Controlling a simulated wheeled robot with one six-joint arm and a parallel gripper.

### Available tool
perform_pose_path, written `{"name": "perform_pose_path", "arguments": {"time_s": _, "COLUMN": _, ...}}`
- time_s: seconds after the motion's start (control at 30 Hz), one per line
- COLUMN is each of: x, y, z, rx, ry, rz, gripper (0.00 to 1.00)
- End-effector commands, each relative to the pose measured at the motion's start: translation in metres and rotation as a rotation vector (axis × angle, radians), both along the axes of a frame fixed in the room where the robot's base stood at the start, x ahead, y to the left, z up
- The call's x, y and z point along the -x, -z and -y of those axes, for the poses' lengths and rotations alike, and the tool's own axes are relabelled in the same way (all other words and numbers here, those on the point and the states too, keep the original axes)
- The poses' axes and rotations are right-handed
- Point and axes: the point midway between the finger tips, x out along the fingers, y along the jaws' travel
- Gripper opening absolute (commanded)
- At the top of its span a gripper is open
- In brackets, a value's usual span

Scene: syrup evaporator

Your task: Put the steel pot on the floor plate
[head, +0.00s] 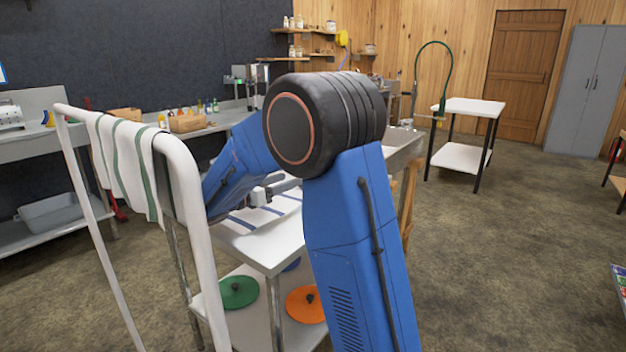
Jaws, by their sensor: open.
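My blue arm with its large black joint fills the middle of the head view and hides much behind it. My gripper (272,189), small and grey, shows partly behind the arm, above a white-topped table with blue stripes. Its jaws are open; I see nothing held between them. I cannot make out the steel pot. I cannot make out a floor plate either; the arm or the table may hide them.
A white rail with striped towels (125,165) stands close on the left. A green lid (238,292) and an orange lid (306,306) lie on the table's lower shelf (258,318). A white table (470,107) stands farther back. The floor (510,250) at right is clear.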

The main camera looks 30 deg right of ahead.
Motion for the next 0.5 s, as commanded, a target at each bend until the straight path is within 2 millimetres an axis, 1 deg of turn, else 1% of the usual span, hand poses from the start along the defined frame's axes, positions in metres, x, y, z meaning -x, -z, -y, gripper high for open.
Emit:
{"name": "perform_pose_path", "arguments": {"time_s": 0.27, "x": -0.004, "y": -0.001, "z": 0.013, "rx": -0.001, "ry": 0.002, "rz": 0.001, "gripper": 0.57}}
{"name": "perform_pose_path", "arguments": {"time_s": 0.5, "x": -0.013, "y": -0.003, "z": 0.044, "rx": -0.001, "ry": 0.004, "rz": 0.000, "gripper": 0.57}}
